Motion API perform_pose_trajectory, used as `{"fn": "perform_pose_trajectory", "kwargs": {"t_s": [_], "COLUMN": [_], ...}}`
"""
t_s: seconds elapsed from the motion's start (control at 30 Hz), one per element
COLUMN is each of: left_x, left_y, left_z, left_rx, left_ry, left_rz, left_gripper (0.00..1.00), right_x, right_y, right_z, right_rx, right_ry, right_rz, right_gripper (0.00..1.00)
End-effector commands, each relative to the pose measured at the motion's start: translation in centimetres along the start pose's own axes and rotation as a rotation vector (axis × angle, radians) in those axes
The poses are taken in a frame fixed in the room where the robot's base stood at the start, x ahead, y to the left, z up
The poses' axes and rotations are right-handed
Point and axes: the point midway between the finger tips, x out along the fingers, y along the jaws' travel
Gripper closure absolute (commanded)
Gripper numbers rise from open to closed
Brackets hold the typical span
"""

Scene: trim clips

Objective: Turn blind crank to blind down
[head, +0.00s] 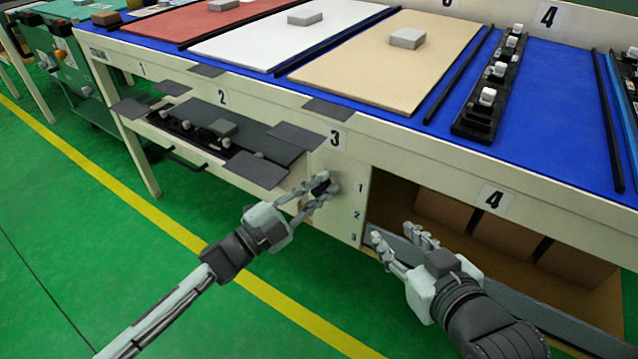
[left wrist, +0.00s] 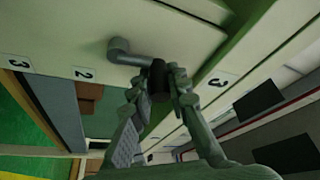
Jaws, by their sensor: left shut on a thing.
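The crank (left wrist: 125,50) is a grey bent arm with a dark knob (left wrist: 158,78), mounted on the cream panel beside the labels 1, 2 and 3. My left gripper (left wrist: 160,85) is shut on the dark knob, with one finger on each side of it. In the head view my left gripper (head: 318,190) hides much of the crank; the dark knob (head: 320,184) shows between the fingers. My right gripper (head: 392,236) is open and empty in front of the compartment opening. I cannot clearly make out a blind.
The compartment under label 4 shows several brown boxes (head: 511,244) and a grey strip (head: 545,317) along its lower front. An open drawer (head: 160,122) with dark flaps juts out to the left. The blue bench top (head: 560,100) is above. The green floor is clear.

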Motion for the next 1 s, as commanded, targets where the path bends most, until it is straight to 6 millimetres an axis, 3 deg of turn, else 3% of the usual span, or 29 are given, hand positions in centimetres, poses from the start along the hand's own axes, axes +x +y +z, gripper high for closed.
{"fn": "perform_pose_trajectory", "kwargs": {"t_s": [0.03, 0.47, 0.5, 0.63, 1.0], "left_x": [-0.36, -0.39, -0.39, -0.33, -0.68], "left_y": [0.82, 0.81, 0.8, 0.66, 0.28], "left_z": [0.43, 0.47, 0.47, 0.39, 0.21], "left_rx": [0.002, 0.007, 0.007, 0.008, 0.009], "left_ry": [-0.014, -0.014, -0.014, -0.012, -0.006], "left_rz": [0.016, 0.017, 0.017, 0.014, 0.008], "left_gripper": [1.0, 1.0, 0.79, 0.63, 0.62], "right_x": [0.0, 0.0, 0.0, 0.0, -0.01], "right_y": [0.08, 0.15, 0.15, 0.14, 0.19], "right_z": [0.21, 0.43, 0.43, 0.42, 0.31], "right_rx": [-0.001, -0.001, -0.001, -0.001, -0.002], "right_ry": [-0.008, -0.017, -0.017, -0.017, -0.014], "right_rz": [0.002, 0.003, 0.003, 0.003, 0.004], "right_gripper": [0.6, 0.6, 0.6, 0.6, 0.6]}}
